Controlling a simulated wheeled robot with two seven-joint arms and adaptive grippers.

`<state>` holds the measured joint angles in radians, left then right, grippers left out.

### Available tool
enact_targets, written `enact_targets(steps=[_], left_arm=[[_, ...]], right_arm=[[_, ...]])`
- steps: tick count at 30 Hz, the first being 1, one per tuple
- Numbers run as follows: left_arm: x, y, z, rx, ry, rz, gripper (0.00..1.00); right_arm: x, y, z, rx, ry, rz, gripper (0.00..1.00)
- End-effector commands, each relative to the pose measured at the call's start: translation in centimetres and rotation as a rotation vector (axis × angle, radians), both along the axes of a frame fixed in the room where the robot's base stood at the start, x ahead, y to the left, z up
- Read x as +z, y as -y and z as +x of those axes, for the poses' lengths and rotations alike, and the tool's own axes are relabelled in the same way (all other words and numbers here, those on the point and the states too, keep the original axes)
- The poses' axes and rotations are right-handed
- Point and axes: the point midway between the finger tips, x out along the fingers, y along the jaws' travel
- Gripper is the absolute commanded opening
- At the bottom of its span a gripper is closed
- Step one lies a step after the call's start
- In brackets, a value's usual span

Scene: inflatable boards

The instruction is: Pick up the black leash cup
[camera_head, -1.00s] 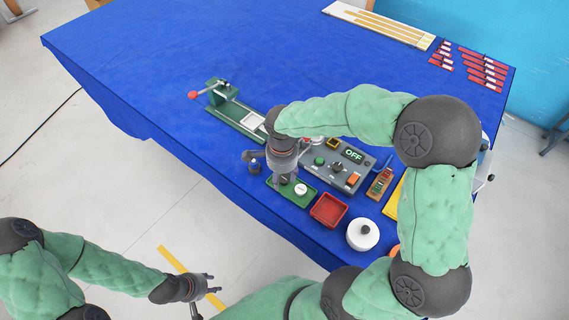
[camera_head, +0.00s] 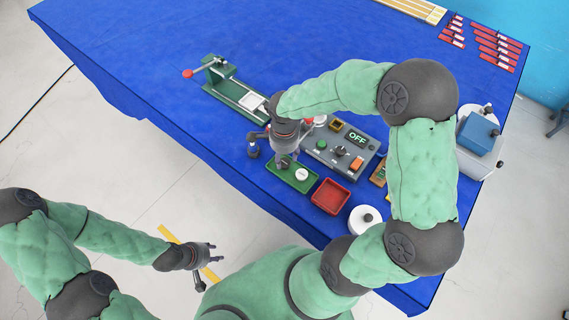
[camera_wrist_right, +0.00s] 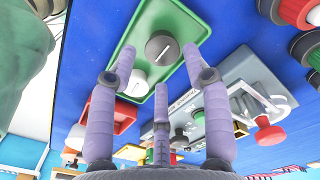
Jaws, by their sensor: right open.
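The black leash cup (camera_wrist_right: 162,47) is a dark round disc with a slot across its top. It sits on the green tray (camera_wrist_right: 182,22) beside a white leash cup (camera_wrist_right: 137,83). My right gripper (camera_wrist_right: 160,62) is open and empty, its three fingers spread around the black cup's area; whether any touch it I cannot tell. In the head view, my right gripper (camera_head: 285,163) points down over the left part of the green tray (camera_head: 289,181) and hides the black cup; the white cup (camera_head: 302,174) shows. My left gripper (camera_head: 208,255) is open and empty, over the floor.
A red tray (camera_head: 330,197) and a white round lidded pot (camera_head: 364,220) stand right of the green tray. A grey control box (camera_head: 345,152) marked OFF is just behind. The blue table's middle is clear.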

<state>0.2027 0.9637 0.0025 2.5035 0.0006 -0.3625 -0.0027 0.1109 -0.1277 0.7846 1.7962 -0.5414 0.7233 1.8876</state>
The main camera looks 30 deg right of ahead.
Motion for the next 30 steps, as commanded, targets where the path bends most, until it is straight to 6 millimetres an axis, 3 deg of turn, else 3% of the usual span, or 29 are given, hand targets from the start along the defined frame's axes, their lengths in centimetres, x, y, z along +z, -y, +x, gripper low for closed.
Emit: enact_targets(steps=[6,14,18,30], left_arm=[[-0.6,0.0,0.0,0.000,0.000,0.000,0.40],[-0.6,0.0,0.0,0.000,0.000,0.000,0.40],[-0.6,0.0,0.0,0.000,0.000,0.000,0.40],[-0.6,0.0,0.0,0.000,0.000,0.000,0.40]], right_arm=[[-3.3,0.1,0.1,0.000,-0.004,0.001,0.49],[-3.6,0.1,0.2,0.000,0.000,0.000,0.49],[-3.6,0.1,0.1,0.000,0.000,0.000,0.20],[-3.5,0.1,0.2,0.000,0.000,0.000,0.20]])
